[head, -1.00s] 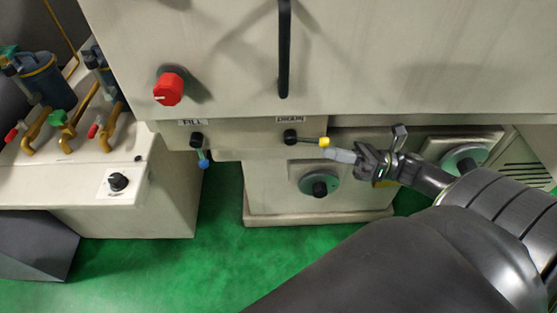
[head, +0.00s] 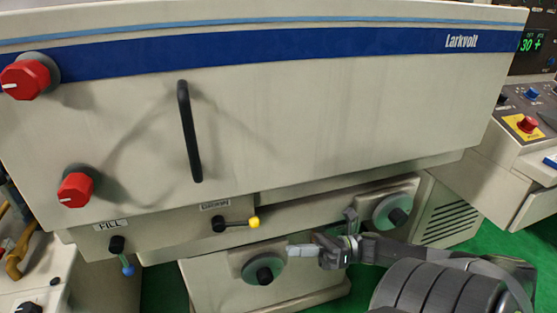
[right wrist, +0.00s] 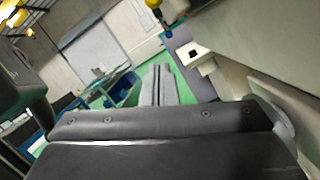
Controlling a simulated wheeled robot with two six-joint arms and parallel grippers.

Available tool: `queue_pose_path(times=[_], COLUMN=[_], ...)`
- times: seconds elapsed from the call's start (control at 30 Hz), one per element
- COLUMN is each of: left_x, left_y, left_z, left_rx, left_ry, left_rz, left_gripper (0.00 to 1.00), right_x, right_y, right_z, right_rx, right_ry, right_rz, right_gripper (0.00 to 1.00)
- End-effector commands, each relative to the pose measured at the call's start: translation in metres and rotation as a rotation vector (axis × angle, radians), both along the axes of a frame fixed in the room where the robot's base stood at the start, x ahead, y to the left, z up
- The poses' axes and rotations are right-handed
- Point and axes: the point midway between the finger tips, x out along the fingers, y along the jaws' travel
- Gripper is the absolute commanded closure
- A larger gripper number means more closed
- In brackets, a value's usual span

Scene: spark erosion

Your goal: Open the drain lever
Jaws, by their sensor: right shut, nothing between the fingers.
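The drain lever (head: 236,224) is under the "DRAIN" label on the machine front. It has a black hub and a yellow tip, and points sideways to the right, nearly level. My right gripper (head: 293,250) is shut and empty, below and right of the yellow tip, apart from it in the head view. In the right wrist view my shut fingers (right wrist: 160,86) lie side by side, and a yellow knob (right wrist: 153,4), seemingly the lever's tip, shows at the top edge. My left gripper is not in view.
The fill lever (head: 122,257), with a blue tip, hangs down at the left. Round dark-knobbed dials (head: 264,270) sit below and right of the drain lever. A black vertical handle (head: 189,130) and red knobs (head: 76,187) stand out from the machine. Green floor shows below.

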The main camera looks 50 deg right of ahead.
Motion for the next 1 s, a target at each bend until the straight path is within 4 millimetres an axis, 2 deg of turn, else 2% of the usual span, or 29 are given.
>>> queue_pose_path(times=[0.1, 0.23, 0.9, 1.0], left_x=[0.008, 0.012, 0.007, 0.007], left_y=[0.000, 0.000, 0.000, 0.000], left_z=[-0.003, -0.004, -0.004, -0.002], left_rx=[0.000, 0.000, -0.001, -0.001], left_ry=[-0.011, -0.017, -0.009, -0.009], left_rz=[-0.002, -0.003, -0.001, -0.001], left_gripper=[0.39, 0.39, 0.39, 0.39], right_x=[-0.011, -0.016, -0.018, -0.015], right_y=[-0.014, -0.021, -0.023, -0.027], right_z=[-0.006, -0.008, -0.008, -0.014], right_rx=[-0.001, -0.001, 0.001, 0.018], right_ry=[0.003, 0.001, 0.000, 0.032], right_rz=[0.000, 0.000, 0.000, -0.029], right_gripper=[1.00, 1.00, 1.00, 1.00])
